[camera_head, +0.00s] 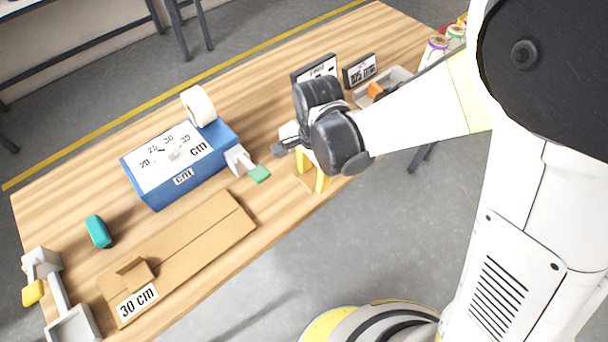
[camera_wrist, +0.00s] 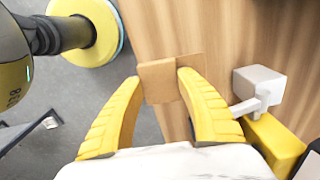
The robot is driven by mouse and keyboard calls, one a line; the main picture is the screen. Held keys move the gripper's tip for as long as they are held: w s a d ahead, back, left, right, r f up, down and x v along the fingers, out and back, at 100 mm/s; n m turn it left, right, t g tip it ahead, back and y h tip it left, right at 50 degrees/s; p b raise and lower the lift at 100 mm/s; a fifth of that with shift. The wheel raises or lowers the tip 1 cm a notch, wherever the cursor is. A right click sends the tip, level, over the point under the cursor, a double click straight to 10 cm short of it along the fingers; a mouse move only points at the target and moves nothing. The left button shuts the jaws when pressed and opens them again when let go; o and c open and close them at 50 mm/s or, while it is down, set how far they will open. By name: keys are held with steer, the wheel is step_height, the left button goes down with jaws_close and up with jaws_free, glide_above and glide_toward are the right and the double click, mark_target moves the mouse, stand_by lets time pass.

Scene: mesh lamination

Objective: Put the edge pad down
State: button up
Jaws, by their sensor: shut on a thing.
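The edge pad (camera_wrist: 165,80) is a small brown folded cardboard piece. In the wrist view it sits between the two yellow fingertips of my gripper (camera_wrist: 161,85), which is shut on it. Wood tabletop shows behind and beside it. In the head view my gripper (camera_head: 314,180) points down at the table's front edge, right of the blue box. The pad is hard to make out there, because the fingers and wrist cover much of that spot. I cannot tell whether the pad touches the table.
A blue box (camera_head: 186,187) with a cm scale stands left of my gripper. A grey lever with a green pad (camera_head: 259,174) sticks out from its right end. A flat cardboard sheet (camera_head: 205,235) lies in front. Small black signs (camera_head: 360,70) and a tray stand behind my wrist.

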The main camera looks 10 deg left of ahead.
steer(key=s+d+r+p, duration=0.3)
steer(key=d+r, duration=0.2)
steer(key=d, duration=0.4)
steer(key=w+d+f+n+b, duration=0.1)
steer(key=w+d+n+b, duration=0.1)
steer(key=w+d+n, duration=0.6)
steer(key=w+d, duration=0.3)
steer(key=d, duration=0.3)
steer(key=shift+w+d+n, duration=0.15)
steer(key=shift+n, duration=0.25)
